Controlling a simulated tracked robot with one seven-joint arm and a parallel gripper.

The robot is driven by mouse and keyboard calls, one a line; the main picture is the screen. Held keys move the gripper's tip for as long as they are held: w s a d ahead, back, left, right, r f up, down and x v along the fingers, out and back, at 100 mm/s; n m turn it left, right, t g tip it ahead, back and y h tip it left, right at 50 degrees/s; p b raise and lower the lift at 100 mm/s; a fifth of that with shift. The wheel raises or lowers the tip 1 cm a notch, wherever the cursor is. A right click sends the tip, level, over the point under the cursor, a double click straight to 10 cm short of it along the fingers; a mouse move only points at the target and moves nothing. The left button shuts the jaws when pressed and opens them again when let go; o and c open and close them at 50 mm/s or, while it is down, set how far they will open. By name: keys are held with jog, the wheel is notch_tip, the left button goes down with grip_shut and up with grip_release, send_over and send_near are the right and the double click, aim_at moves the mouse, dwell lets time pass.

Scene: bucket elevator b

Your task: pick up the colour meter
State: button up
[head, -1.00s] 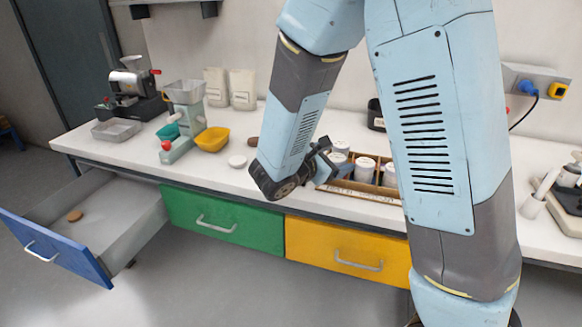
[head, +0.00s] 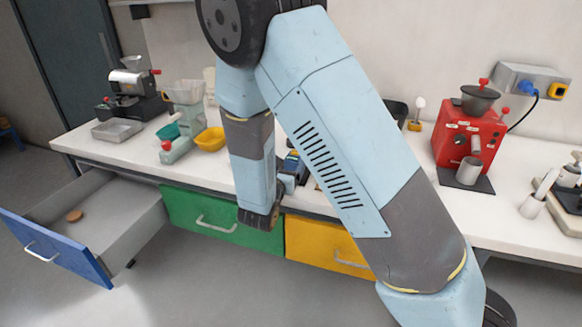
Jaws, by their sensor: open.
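My gripper (head: 288,181) shows only in part at the front edge of the bench, between my wrist and my upper arm link. It is open, and its fingertips are mostly hidden. A small dark blue thing with a bit of yellow (head: 293,163) shows just beyond it, close to the fingers. It may be the colour meter, but my arm covers most of it. I cannot tell whether the gripper touches it.
A blue drawer (head: 55,250) stands open at left with a brown disc (head: 74,215) inside. Green (head: 222,222) and yellow (head: 325,246) drawers are shut. A yellow tub (head: 210,139) and a red machine (head: 468,140) stand on the white bench (head: 520,165).

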aim_at(293, 156)
jog(key=shift+x, duration=3.6)
jog(key=shift+d, duration=0.1)
jog(key=c, duration=1.4)
